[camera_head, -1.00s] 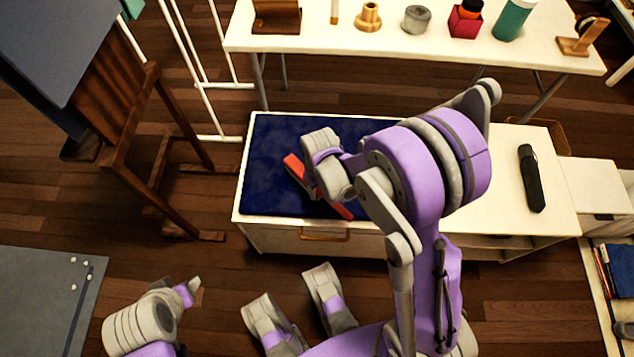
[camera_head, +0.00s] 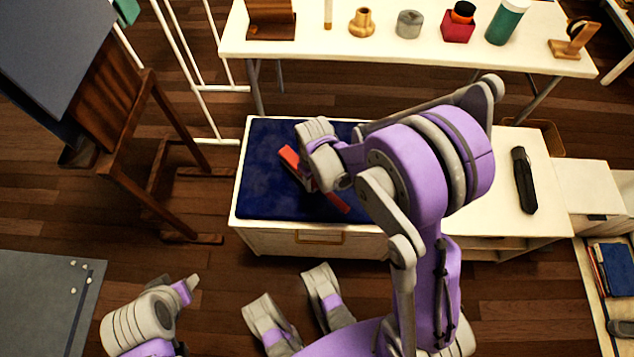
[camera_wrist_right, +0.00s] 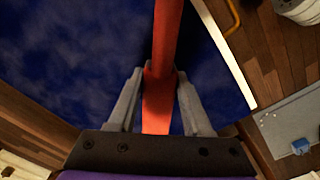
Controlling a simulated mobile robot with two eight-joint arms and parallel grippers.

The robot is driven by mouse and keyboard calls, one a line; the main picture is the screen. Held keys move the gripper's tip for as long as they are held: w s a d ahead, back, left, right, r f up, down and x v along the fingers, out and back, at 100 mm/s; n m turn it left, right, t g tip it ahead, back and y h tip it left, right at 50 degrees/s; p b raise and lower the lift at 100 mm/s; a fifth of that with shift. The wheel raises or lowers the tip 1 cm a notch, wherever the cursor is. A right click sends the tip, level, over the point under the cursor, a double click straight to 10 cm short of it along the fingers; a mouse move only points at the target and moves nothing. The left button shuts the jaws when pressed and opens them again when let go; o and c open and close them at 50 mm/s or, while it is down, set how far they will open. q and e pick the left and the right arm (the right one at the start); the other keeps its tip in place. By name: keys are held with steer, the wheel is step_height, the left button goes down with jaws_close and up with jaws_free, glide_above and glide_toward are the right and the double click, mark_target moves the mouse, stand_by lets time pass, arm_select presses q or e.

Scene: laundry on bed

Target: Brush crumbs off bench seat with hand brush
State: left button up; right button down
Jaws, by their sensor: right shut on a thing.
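The bench seat is a dark blue cushion (camera_head: 262,190) on a white bench in the head view; it also fills much of the right wrist view (camera_wrist_right: 85,65). My right gripper (camera_head: 312,172) is over the cushion, shut on the red hand brush (camera_head: 289,157). In the right wrist view the red handle (camera_wrist_right: 165,40) runs between the two fingers of the gripper (camera_wrist_right: 160,80). I cannot tell whether the bristles touch the cushion. No crumbs can be made out. My left gripper (camera_head: 188,288) is low at the left, away from the bench; its jaw state is unclear.
A white table (camera_head: 330,48) with several small items stands behind the bench. A black object (camera_head: 524,182) lies on the white top to the right. A wooden easel-like frame (camera_head: 150,130) stands to the left. Wooden floor (camera_head: 200,255) lies open before the bench.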

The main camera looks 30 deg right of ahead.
steer(key=shift+r+p, duration=1.35)
steer(key=shift+r, duration=1)
